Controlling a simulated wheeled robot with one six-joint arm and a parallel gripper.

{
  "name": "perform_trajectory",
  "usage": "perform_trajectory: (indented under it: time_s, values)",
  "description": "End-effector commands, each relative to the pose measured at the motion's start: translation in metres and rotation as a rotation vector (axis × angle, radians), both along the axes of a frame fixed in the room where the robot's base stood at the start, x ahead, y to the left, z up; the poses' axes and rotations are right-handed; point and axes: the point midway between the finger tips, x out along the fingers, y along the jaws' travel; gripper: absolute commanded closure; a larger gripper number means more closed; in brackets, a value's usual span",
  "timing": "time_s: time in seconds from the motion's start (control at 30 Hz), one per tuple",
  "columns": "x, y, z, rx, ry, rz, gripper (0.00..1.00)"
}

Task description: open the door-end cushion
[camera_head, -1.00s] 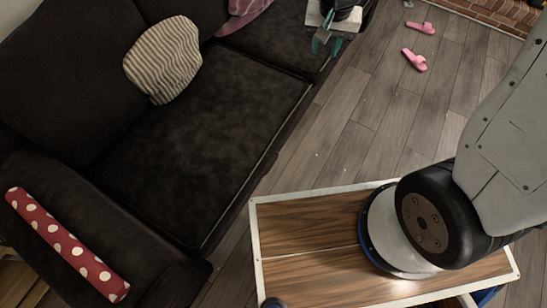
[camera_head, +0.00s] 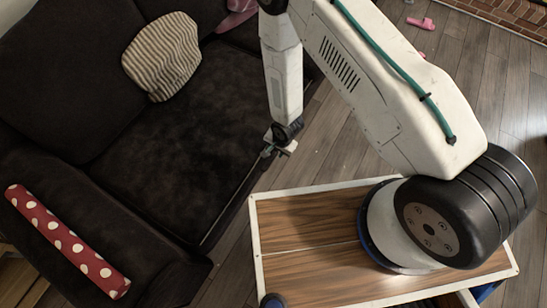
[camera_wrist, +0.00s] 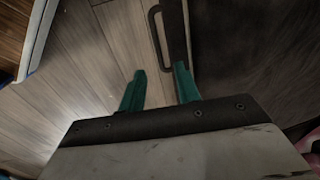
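The dark sofa has a wide seat cushion (camera_head: 150,160) that lies flat in the head view. Another seat section (camera_head: 238,40) lies farther back, partly behind my arm. I cannot tell which is the door end. My gripper (camera_head: 268,152) is at the front edge of the wide cushion, pointing down. In the wrist view its two teal fingers (camera_wrist: 160,85) are apart with nothing between them. A dark loop handle (camera_wrist: 155,38) stands out from the sofa's front edge just beyond the fingertips, apart from them. The dark cushion surface (camera_wrist: 240,50) fills the right of that view.
A striped pillow (camera_head: 163,55) and a red polka-dot roll (camera_head: 68,243) lie on the sofa. My wood-topped base sits close to the sofa front. Grey plank floor (camera_head: 370,165) is open beyond it, with a pink slipper (camera_head: 420,23) and a brick hearth (camera_head: 515,15) farther off.

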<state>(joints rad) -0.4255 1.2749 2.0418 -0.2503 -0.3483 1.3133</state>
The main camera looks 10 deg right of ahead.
Motion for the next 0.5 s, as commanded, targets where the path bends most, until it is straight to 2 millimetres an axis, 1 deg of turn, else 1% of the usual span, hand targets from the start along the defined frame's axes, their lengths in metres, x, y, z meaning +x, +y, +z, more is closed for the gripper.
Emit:
perform_trajectory:
  time_s: [0.1,0.17,0.4,0.5]
  values:
    - [-0.003,0.001,-0.013,0.003,0.003,-0.005,0.67]
    - [-0.002,0.002,-0.020,0.003,0.003,-0.006,0.67]
    - [0.002,0.008,-0.058,0.002,0.003,-0.005,0.67]
    - [0.004,0.010,-0.070,0.003,0.002,-0.004,0.67]
